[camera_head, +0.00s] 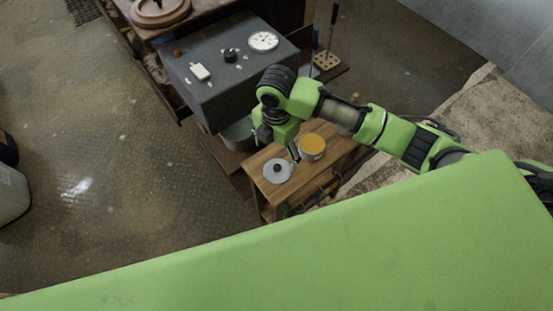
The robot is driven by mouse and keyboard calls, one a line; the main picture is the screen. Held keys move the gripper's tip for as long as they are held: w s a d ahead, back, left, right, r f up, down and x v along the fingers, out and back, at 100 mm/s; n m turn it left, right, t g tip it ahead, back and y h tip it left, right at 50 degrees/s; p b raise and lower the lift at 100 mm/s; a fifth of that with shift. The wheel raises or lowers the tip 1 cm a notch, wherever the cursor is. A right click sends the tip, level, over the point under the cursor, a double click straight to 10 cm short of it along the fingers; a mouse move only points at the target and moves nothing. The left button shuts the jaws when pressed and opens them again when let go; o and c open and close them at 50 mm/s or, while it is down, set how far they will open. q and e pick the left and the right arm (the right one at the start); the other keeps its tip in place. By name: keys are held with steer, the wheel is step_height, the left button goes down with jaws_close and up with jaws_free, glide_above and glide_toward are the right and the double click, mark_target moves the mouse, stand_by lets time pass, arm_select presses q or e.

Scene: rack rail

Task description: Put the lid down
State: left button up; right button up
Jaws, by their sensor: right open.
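A round pale grey lid (285,176) with a dark knob lies flat on the small wooden table (318,179), near its left end. A pot (313,157) with orange contents stands uncovered on the same table, just right of and behind the lid. My right gripper (294,156) points down above the right edge of the lid, between the lid and the pot. It is open and appears apart from the knob. Its fingertips are small and partly hidden by the wrist. My left gripper does not show.
A dark grey cabinet (222,97) with a white dial (264,41) and small items on top stands behind the table. A grey bin (239,134) is close by on the left. A large green surface, likely mine, fills the front. Open floor lies left.

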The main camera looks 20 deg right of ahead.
steer(key=shift+r, duration=1.3)
